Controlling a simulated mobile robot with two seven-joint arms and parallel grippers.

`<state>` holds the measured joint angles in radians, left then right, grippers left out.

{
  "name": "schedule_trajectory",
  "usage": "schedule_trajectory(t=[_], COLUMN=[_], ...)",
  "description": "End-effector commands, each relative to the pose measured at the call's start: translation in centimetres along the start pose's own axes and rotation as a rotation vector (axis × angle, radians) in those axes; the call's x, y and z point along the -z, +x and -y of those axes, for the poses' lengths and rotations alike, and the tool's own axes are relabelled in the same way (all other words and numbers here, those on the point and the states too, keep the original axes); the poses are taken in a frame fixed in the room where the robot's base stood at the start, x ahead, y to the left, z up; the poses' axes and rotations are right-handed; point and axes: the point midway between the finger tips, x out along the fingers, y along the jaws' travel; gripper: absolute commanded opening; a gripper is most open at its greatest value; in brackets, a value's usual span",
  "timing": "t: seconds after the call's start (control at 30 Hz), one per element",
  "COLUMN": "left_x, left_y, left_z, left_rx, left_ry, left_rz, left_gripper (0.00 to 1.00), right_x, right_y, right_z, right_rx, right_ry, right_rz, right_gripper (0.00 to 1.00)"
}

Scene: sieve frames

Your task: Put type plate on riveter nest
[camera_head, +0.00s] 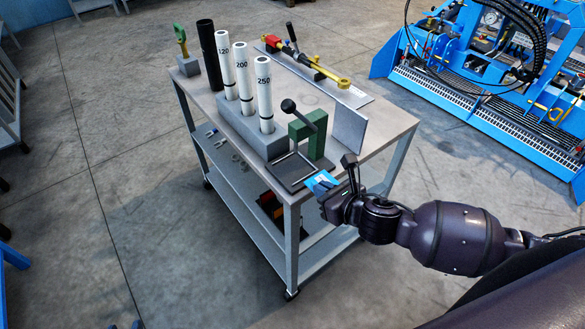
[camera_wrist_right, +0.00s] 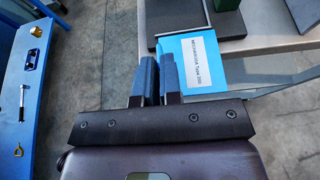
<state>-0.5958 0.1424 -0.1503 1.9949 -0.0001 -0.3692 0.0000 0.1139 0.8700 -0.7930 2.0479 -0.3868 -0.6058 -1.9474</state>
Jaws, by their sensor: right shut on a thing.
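The type plate (camera_head: 318,180) is a small blue plate with a white printed label. The riveter (camera_head: 309,135) has a green frame and a black ball-ended lever. Its dark base with the nest (camera_head: 290,171) lies just left of and beyond the plate; the plate overlaps its edge in the wrist view. My left gripper is not in view.
A grey block (camera_head: 258,139) holds white tubes marked 120, 200 and 250 beside the riveter. An upright grey panel (camera_head: 348,128) stands to its right. A red and yellow tool (camera_head: 300,60) lies behind. The table's front edge (camera_head: 325,192) runs beneath my gripper.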

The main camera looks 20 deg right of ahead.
Motion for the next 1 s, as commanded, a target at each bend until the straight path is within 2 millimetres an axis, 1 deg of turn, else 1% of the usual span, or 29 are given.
schedule_trajectory(t=[0.03,0.3,0.4,0.5,0.67,0.77,1.0], left_x=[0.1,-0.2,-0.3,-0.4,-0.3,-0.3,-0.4], left_y=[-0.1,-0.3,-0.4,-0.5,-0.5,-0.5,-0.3], left_z=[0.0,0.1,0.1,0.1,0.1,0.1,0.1], left_rx=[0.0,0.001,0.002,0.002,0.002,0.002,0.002], left_ry=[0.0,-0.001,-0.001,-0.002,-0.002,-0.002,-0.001], left_rz=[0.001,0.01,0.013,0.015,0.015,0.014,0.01], left_gripper=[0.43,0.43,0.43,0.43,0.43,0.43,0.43], right_x=[-0.7,-2.9,-3.6,-4.2,-4.6,-4.3,-1.6], right_y=[1.1,6.6,8.4,9.9,11.0,11.2,12.2], right_z=[-0.1,-0.1,-0.1,0.0,0.0,0.0,0.0], right_rx=[0.0,0.0,0.0,0.001,0.0,0.0,0.001], right_ry=[-0.001,0.0,0.0,0.0,0.0,0.001,0.003], right_rz=[0.005,0.003,0.003,0.002,0.001,-0.001,-0.003], right_gripper=[0.0,0.0,0.0,0.0,0.0,0.0,0.0])
